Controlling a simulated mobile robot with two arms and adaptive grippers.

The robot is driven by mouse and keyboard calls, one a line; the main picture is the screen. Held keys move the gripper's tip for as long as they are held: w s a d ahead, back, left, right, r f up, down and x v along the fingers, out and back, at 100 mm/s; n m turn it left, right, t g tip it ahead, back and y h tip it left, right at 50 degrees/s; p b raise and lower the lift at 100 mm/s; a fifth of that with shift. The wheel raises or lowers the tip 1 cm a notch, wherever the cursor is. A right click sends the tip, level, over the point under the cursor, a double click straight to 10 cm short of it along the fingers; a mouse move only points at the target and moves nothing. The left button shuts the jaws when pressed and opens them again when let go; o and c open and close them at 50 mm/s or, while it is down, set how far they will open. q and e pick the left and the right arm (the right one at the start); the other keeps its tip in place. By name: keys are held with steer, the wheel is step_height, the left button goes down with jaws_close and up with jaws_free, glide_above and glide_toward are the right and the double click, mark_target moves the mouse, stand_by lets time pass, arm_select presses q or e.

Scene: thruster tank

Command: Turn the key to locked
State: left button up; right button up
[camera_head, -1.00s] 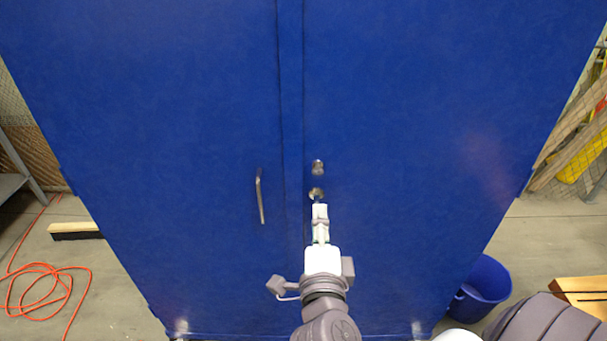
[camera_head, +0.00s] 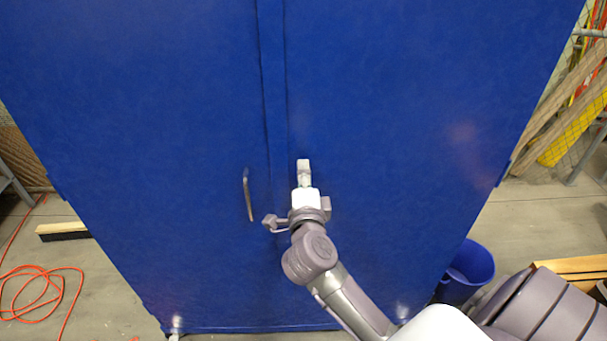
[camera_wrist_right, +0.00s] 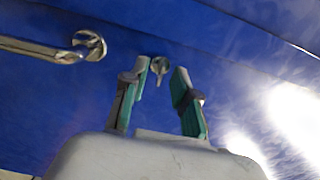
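A blue two-door cabinet (camera_head: 190,120) fills the middle of the head view. In the right wrist view, a small metal key (camera_wrist_right: 159,67) stands in a round lock on the blue door. My right gripper (camera_head: 303,166) is in front of the right door and hides the lock in the head view. In the right wrist view its two green-padded fingers (camera_wrist_right: 162,73) are apart, one on each side of the key, with nothing gripped. Whether the tips reach past the key I cannot tell. My left gripper is not in view.
A metal handle (camera_head: 248,195) is on the left door and a metal bar with a round mount (camera_wrist_right: 60,50) shows in the right wrist view. A blue bucket (camera_head: 470,265) stands at the right, an orange cable (camera_head: 40,285) and a brush (camera_head: 62,231) at the left.

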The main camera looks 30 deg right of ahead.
steer(key=shift+c, duration=0.4)
jaws_close()
